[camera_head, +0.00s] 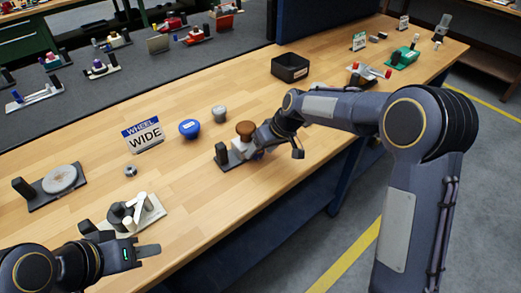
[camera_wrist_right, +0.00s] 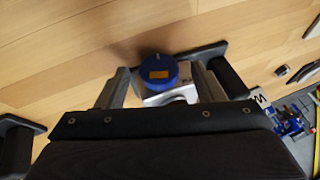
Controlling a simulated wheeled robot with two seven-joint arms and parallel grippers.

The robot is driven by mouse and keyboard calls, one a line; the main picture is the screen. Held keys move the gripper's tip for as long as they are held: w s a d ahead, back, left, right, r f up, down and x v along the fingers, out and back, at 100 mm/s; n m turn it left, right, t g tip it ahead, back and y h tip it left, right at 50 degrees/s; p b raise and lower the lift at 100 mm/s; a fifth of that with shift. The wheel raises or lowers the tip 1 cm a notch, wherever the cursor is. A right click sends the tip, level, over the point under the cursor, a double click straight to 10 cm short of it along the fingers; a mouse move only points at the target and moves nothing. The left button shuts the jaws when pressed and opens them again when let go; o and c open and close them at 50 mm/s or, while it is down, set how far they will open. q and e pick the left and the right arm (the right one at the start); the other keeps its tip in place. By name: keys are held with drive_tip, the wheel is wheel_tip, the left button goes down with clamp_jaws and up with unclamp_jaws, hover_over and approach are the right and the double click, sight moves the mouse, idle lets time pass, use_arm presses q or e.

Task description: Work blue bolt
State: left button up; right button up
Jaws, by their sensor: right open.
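In the right wrist view, a blue round head with an orange patch (camera_wrist_right: 158,70), which looks like the blue bolt, sits on a pale grey body (camera_wrist_right: 168,96). My right gripper (camera_wrist_right: 160,88) is open, with one finger on each side of it; I cannot tell whether they touch it. In the head view, my right gripper (camera_head: 262,150) is at a white fixture (camera_head: 240,148) with a brown knob (camera_head: 245,128) and hides much of it. My left gripper (camera_head: 140,252) is at lower left, near a white-levered fixture (camera_head: 138,209); its jaw opening is unclear.
A loose blue knob (camera_head: 189,129) and grey knob (camera_head: 219,113) stand left of the fixture, near a "WHEEL WIDE" sign (camera_head: 142,135). A round-disc fixture (camera_head: 59,180) is at far left. A black bin (camera_head: 290,67) stands farther back. Wood between sign and bin is mostly clear.

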drive_tip(key=shift+w+a+f, duration=0.15)
drive_tip(key=shift+a+f, duration=0.05)
drive_tip(key=shift+f, duration=0.35)
